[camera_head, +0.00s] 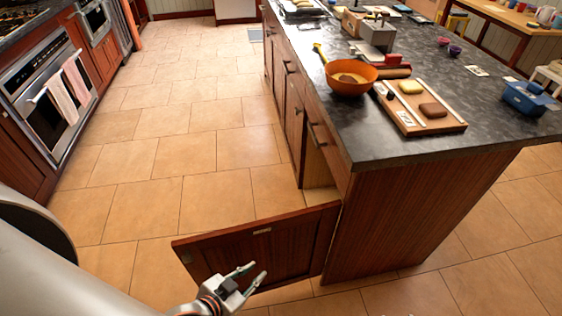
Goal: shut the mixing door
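The mixing door, a reddish-brown wooden panel (285,245), stands open at the near corner of the dark-topped island (400,215). Its right edge meets the island's corner, and its free edge points left over the tiled floor. Behind it, part of the cabinet opening (318,172) shows. My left gripper (250,276) is in front of the door's lower part, on the near side, with its two fingers spread apart and nothing between them. I cannot tell whether a finger touches the panel. My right gripper is not in view.
The countertop holds an orange bowl (349,79), a wooden tray (452,126) with two blocks, and a blue container (530,99). A wall oven (45,95) with hanging towels stands at left. The tiled aisle (190,150) between oven and island is clear.

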